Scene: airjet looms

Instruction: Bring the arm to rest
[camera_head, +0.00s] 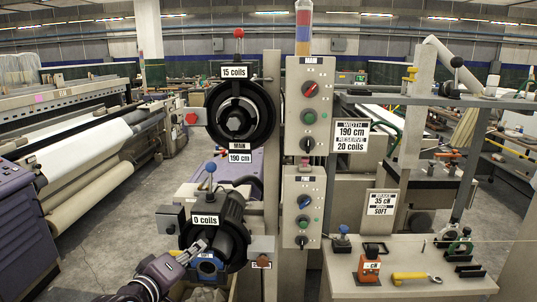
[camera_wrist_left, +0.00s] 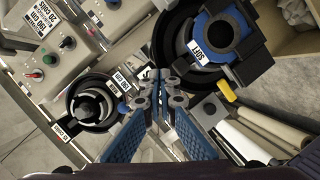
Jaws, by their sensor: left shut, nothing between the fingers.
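My left gripper (camera_head: 198,246) reaches in from the bottom left of the head view. It is in front of the lower black drum unit (camera_head: 232,232), which carries a "0 coils" label. In the left wrist view its blue-padded fingers (camera_wrist_left: 160,82) are together at the tips, with nothing visible between them. From this view I cannot tell whether it touches the unit. My right gripper does not show.
The upper black drum (camera_head: 235,115) reads "15 coils". Two grey control panels (camera_head: 291,205) stand on a post to the right. A blue block labelled "SOFT" (camera_wrist_left: 214,38) is close to the gripper. A bench (camera_head: 345,288) holds small tools at the right. Grey floor (camera_head: 95,235) is clear at left.

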